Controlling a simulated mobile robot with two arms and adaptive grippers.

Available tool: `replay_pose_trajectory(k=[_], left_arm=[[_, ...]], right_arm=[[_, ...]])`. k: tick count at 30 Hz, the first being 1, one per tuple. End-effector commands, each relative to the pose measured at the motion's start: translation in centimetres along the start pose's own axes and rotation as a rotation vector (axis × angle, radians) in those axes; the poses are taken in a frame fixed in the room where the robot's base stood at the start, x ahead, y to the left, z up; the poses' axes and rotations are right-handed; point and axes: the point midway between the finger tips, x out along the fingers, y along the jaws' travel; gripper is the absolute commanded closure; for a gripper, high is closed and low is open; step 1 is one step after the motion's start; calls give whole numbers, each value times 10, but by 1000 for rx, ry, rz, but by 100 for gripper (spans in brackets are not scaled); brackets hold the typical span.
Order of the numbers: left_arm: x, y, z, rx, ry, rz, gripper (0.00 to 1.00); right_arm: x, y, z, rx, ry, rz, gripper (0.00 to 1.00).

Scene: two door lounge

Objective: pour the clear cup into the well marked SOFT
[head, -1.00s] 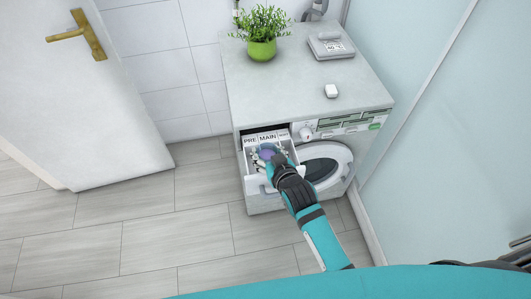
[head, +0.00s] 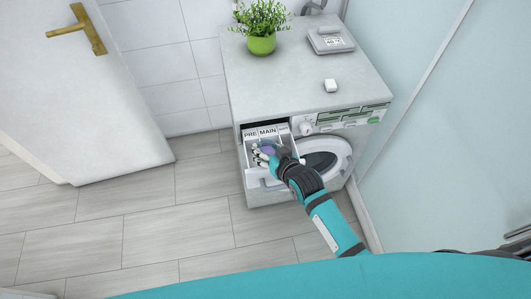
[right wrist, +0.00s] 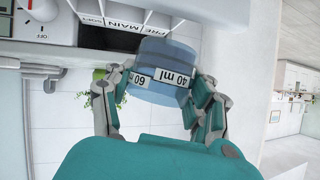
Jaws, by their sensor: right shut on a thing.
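The detergent drawer (head: 250,180) of the white washing machine is pulled open, with PRE, MAIN and a small third label along its back. In the right wrist view the labels read upside down, with the third, SOFT label (right wrist: 92,20) partly legible at the left. My right gripper (head: 263,155) is shut on the clear cup (head: 268,149) over the open drawer. In the right wrist view the cup (right wrist: 163,65) is bluish and see-through, with "40 ml" and "60" marks, between both fingers. Its contents and exact tilt cannot be told. My left gripper is not in view.
The machine top (head: 285,80) carries a green potted plant (head: 262,25), a grey scale-like device (head: 330,42) and a small white block (head: 330,85). The round machine door (head: 322,160) is below the panel. A white door (head: 90,110) stands at left; floor is clear.

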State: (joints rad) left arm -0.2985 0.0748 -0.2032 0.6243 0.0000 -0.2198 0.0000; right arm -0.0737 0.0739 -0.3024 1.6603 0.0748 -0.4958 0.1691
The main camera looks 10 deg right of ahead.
Motion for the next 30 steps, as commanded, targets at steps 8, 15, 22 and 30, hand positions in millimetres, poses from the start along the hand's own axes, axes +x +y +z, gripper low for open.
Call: replay_pose_trajectory(k=[8, 15, 22, 30], left_arm=[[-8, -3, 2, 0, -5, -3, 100], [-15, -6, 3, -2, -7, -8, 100], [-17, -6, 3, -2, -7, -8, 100], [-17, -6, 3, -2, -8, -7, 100]], right_arm=[[-1, 5, -5, 37, -14, -16, 70], [-1, 12, -9, 108, -39, -45, 70], [-1, 14, -9, 143, -52, -58, 70], [-1, 14, -9, 145, -52, -59, 70]])
